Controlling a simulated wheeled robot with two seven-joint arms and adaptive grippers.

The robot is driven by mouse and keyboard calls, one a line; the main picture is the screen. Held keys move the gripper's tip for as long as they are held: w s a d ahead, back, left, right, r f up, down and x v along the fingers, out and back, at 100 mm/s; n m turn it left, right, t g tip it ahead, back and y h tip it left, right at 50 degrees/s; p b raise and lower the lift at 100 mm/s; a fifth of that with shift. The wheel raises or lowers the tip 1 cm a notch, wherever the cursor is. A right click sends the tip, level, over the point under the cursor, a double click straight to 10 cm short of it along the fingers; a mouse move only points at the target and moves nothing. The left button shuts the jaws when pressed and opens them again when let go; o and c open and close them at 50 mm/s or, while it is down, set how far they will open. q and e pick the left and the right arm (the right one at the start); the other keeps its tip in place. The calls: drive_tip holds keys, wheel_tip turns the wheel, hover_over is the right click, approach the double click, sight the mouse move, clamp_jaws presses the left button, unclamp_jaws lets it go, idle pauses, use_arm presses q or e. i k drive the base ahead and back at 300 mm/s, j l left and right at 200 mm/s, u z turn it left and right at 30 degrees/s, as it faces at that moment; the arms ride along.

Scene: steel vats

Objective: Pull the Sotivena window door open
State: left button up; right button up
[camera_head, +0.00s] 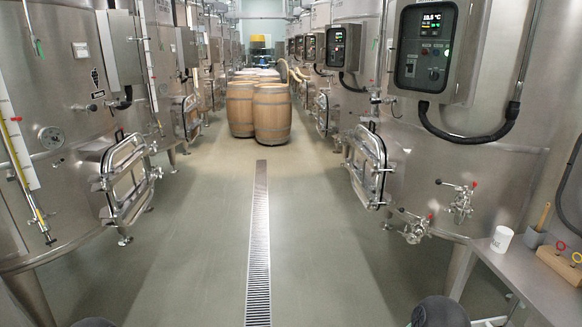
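A vat door with a metal-barred frame (368,166) sits low on the front right steel vat (450,165). A similar barred door (127,180) sits low on the front left steel vat (60,120). Both doors stand out from their vat walls; I cannot tell whether either is latched. I can read no name Sotivena on either vat, so I cannot tell which door bears it. Neither of my grippers shows. Only dark rounded parts, likely of my arms, show at the bottom edge, well apart from both doors.
A floor drain (258,245) runs down the clear aisle. Wooden barrels (272,112) stand at its far end. Control boxes (425,48) hang on the right vats. A grey table (530,277) with a white cup (502,239) stands at the lower right. Taps (462,203) jut from the right vat.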

sight(446, 96)
drive_tip(key=i+z, duration=0.2)
drive_tip(key=i, duration=0.25)
drive_tip(key=i+j+z, duration=0.15)
drive_tip(key=i, duration=0.3)
drive_tip(key=i+j+z, duration=0.2)
drive_tip(key=i, duration=0.25)
drive_tip(key=i+j+z, duration=0.15)
drive_tip(key=i, duration=0.25)
